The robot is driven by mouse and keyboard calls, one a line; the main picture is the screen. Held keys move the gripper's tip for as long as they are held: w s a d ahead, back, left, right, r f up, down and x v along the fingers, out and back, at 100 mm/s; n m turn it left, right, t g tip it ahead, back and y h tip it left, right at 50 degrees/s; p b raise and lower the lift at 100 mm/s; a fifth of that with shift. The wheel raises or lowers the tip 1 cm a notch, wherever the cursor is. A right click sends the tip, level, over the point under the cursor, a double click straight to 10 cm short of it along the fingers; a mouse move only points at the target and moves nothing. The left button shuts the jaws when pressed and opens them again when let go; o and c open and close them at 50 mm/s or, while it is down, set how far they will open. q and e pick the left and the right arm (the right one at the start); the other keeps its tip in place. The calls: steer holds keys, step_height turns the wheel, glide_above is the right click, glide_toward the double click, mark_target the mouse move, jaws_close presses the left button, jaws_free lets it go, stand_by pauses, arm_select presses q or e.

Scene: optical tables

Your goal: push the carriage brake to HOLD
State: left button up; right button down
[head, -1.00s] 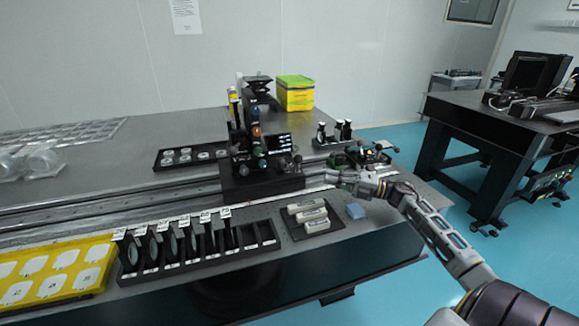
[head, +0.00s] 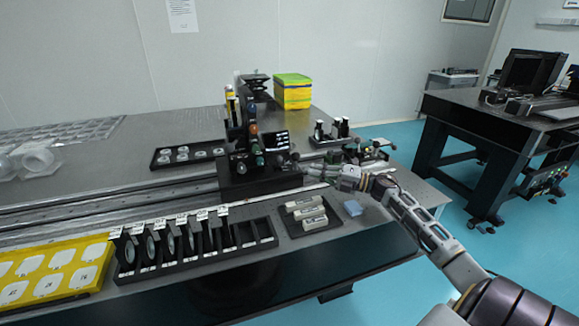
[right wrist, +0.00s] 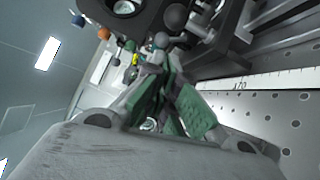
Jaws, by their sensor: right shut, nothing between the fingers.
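The black carriage (head: 250,181) sits on the long rail (head: 110,204) across the table, with a small lit display (head: 276,141) and coloured knobs on its upright. My right gripper (head: 306,170) is shut and empty, reaching in from the right just beside the carriage's right side. The brake's lettering cannot be read. My left gripper is not in view.
A black rack (head: 190,245) of upright lens holders and a yellow tray (head: 52,273) line the front edge.

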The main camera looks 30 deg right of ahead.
mark_target(278, 162)
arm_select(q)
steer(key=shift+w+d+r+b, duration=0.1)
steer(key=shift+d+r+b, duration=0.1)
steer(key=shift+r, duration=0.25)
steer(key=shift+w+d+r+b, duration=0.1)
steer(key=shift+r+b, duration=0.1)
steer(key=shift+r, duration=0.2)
arm_select(e)
steer(key=x, duration=0.9)
steer(key=shift+w, duration=0.1)
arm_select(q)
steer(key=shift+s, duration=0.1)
